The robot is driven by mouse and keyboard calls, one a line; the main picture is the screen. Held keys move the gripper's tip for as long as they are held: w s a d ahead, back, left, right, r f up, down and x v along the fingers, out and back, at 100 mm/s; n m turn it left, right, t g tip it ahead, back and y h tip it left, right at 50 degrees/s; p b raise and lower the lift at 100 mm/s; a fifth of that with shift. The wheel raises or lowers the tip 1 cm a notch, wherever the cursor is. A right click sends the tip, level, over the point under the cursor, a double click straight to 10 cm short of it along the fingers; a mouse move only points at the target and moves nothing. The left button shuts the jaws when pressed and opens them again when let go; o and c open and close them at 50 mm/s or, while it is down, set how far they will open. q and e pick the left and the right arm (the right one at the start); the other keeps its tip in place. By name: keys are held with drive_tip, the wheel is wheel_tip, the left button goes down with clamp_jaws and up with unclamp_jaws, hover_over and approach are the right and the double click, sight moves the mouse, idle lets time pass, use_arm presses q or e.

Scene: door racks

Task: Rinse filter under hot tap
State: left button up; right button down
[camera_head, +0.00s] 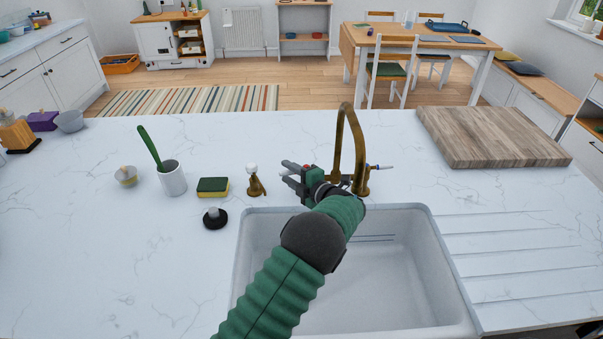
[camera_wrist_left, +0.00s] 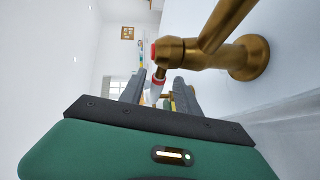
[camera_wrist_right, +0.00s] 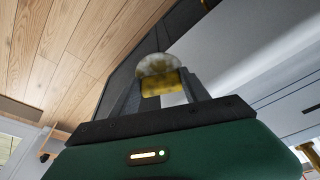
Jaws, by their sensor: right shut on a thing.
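The brass tap (camera_head: 340,130) stands behind the sink (camera_head: 432,240). My left gripper (camera_head: 288,172) is beside the tap's left side and hides that handle in the head view. In the left wrist view, a white lever with a red band (camera_wrist_left: 156,88) lies between its spread fingers (camera_wrist_left: 158,90), below the brass valve with a red mark (camera_wrist_left: 165,50). I cannot tell whether the fingers touch it. My right gripper (camera_wrist_right: 160,98) is shut on the filter (camera_wrist_right: 160,76), a round piece with a mottled pale top and yellow lower part. The filter does not show in the head view.
A brass soap pump (camera_head: 255,182), a sponge (camera_head: 213,187), a white cup with a green-handled brush (camera_head: 172,178) and a black stopper (camera_head: 215,219) stand left of the sink. A wooden board (camera_head: 490,135) lies at the right. The counter's left front is clear.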

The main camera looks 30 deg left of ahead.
use_arm(q)
drive_tip(key=shift+r, duration=0.1)
drive_tip(key=b+v, duration=0.1)
drive_tip(key=v, duration=1.1)
drive_tip(key=shift+w, duration=0.15)
